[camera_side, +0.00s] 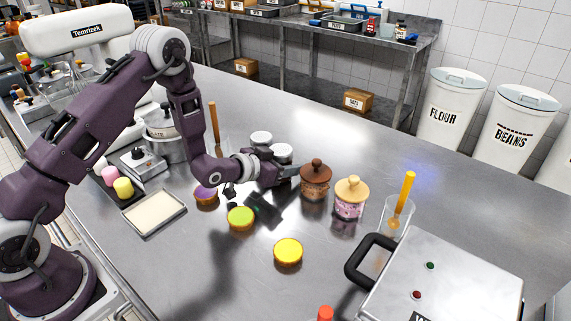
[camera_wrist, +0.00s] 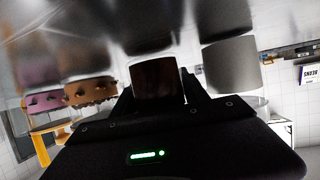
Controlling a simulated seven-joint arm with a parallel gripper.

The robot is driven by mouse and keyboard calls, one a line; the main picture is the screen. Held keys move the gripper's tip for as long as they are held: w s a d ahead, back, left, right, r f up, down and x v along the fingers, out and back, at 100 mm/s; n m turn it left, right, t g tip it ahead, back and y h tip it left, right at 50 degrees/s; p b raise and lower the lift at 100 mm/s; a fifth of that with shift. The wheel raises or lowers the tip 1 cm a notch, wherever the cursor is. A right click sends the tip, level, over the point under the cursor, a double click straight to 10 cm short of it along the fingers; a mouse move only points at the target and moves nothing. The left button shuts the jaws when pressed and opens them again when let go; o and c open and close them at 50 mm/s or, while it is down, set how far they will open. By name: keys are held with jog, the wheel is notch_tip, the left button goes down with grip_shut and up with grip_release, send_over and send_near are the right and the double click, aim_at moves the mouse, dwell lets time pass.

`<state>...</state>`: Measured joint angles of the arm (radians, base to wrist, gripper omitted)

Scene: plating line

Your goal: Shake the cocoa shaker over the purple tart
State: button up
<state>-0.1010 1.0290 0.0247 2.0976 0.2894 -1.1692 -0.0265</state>
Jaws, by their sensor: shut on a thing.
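My gripper (camera_side: 284,169) is shut on the cocoa shaker (camera_side: 281,152). In the side view only the shaker's pale top shows behind my gripper. In the wrist view its dark brown body (camera_wrist: 155,78) sits between my fingers, close to the shiny table surface. I cannot tell whether it touches the table. The purple tart (camera_side: 206,194) lies on the table to the left of my gripper and is partly hidden by my wrist.
A second pale shaker (camera_side: 260,138) stands beside the held one. A brown jar (camera_side: 315,187) and a pink jar (camera_side: 349,208) stand to the right. A green tart (camera_side: 240,218) and a yellow tart (camera_side: 288,252) lie in front.

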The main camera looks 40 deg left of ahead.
notch_tip(320, 180, up, 17)
jog(key=s+a+f+n+h, duration=0.3)
jog(key=s+a+n, duration=0.2)
jog(key=s, duration=0.2)
jog(key=s+r+n+h, duration=0.3)
jog(key=s+n, duration=0.1)
jog(key=s, duration=0.7)
notch_tip(320, 180, down, 7)
jog(key=n+t+h, duration=0.1)
jog(key=n+t, duration=0.4)
jog(key=n, duration=0.8)
jog(key=shift+w+a+f+t+h, duration=0.2)
jog(key=shift+w+t+h, duration=0.05)
jog(key=shift+t+h, duration=0.05)
